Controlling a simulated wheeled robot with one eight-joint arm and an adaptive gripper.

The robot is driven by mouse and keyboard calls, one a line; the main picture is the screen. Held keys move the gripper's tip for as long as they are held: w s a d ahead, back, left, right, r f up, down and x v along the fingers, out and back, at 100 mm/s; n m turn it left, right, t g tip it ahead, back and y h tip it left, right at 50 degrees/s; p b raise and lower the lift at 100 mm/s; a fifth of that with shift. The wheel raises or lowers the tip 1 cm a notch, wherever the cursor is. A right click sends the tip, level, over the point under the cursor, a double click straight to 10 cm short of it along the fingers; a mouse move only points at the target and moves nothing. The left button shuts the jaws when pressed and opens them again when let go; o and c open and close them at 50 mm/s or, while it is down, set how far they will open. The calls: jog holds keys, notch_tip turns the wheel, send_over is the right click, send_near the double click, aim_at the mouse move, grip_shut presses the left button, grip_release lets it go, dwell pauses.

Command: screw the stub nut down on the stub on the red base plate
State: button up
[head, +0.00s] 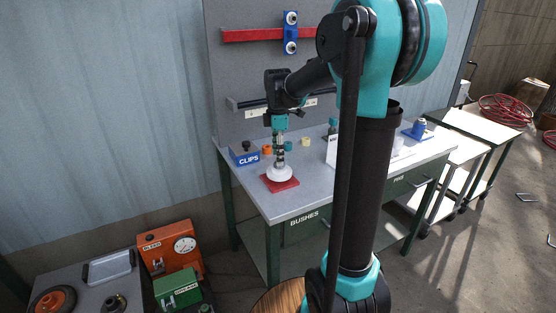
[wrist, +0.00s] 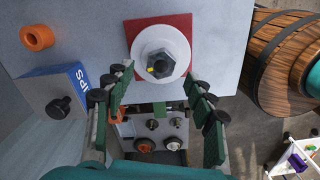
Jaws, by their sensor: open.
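The red base plate (head: 286,187) lies on the bench top, and it also shows in the wrist view (wrist: 134,26). A white round disc (wrist: 177,42) sits on it. A dark hex nut (wrist: 156,65) with a small yellow mark on its left sits at the disc's middle; the stub under it is hidden. My gripper (head: 279,157) points down just above the white disc (head: 279,174), and its fingers hide the nut in the head view. In the wrist view my gripper (wrist: 160,80) is open, with its fingers apart on either side below the disc and nothing between them.
Teal and cream pieces (head: 305,141) stand farther back. A wooden barrel (wrist: 280,55) is beyond the bench edge. The bench front right of the plate is clear.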

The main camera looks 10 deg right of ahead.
jog(key=shift+f, duration=1.25)
jog(key=c, duration=1.2)
jog(key=m, duration=0.6)
jog(key=shift+w, duration=0.1)
jog(key=shift+c, duration=0.2)
jog(key=m, duration=0.6)
jog(key=shift+w+d, duration=0.1)
jog(key=m, duration=0.6)
jog(key=shift+d, duration=0.15)
jog(key=m, duration=0.6)
jog(key=shift+d, duration=0.1)
